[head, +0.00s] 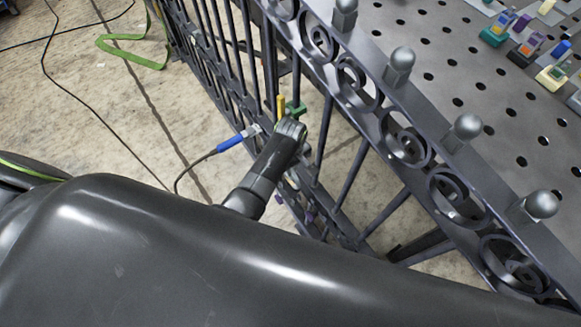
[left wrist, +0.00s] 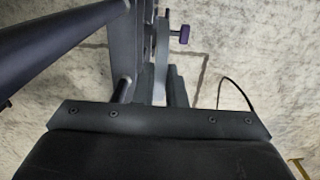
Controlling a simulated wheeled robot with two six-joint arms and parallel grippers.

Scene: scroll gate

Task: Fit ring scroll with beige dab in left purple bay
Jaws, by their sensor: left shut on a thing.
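The dark metal gate (head: 345,185) with a row of scrolls along its top rail runs diagonally through the head view. My left gripper (head: 290,128) is at the gate's bars, low beside the lower rail, seen from above. In the left wrist view its fingers (left wrist: 172,88) are shut on a dark grey metal piece (left wrist: 162,50), mostly hidden. I cannot tell its full shape, and no beige dab shows. A purple knob (left wrist: 183,33) sticks out beside that piece. Small purple marks (head: 309,212) show on the gate's lower part in the head view. My right gripper is not in view.
A green clamp (head: 298,109) and a yellow piece (head: 281,106) sit at the gate by my gripper. A blue-handled tool (head: 238,138) with a cable is close to its left. A perforated table (head: 450,85) beyond the gate bears several coloured clamps (head: 526,50). A green strap (head: 130,45) lies on the floor.

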